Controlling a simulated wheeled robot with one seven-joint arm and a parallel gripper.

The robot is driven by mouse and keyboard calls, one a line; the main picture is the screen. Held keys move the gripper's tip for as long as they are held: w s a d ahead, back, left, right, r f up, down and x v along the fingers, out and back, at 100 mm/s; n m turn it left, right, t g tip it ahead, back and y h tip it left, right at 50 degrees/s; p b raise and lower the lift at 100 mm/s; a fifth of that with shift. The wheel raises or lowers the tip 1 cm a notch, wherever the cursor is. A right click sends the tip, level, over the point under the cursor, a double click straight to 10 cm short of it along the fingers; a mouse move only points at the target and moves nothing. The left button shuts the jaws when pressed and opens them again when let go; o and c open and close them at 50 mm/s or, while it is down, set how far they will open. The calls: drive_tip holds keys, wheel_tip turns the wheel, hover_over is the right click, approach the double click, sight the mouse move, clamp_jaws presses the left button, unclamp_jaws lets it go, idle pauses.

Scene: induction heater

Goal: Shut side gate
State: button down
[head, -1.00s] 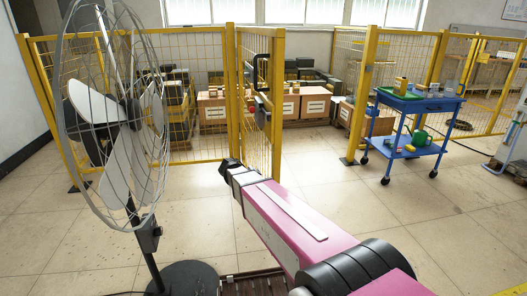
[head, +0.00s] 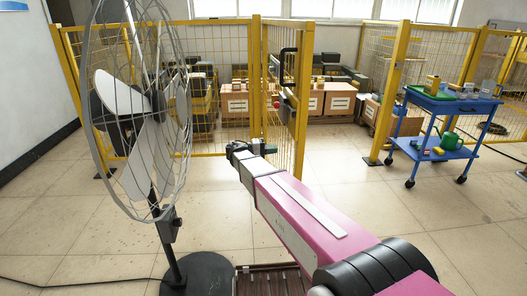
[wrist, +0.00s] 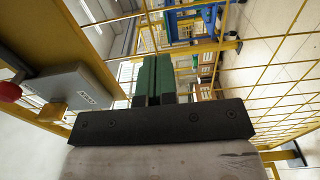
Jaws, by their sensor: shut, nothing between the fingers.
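The side gate (head: 281,130) is a yellow-framed mesh panel, swung out toward me from the fence post on its left. A black handle (head: 287,65) and a red knob (head: 277,104) are at its free edge. A wide gap separates that edge from the yellow post (head: 385,95) on the right. My gripper (head: 231,150) is low and just left of the gate in the head view. In the wrist view my gripper (wrist: 154,78) has its green fingers shut and empty, facing yellow mesh. A grey latch box (wrist: 75,92) and red knob (wrist: 10,91) are to its left. Contact with the mesh cannot be told.
A standing fan (head: 140,110) with a round base is close on the left. A blue cart (head: 440,105) stands right of the opening. Cardboard boxes (head: 235,103) are behind the fence. The floor (head: 350,200) between gate and cart is clear.

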sight(292, 148)
drive_tip(key=d, duration=0.6)
drive_tip(key=shift+w+d, duration=0.2)
drive_tip(key=shift+d, duration=0.05)
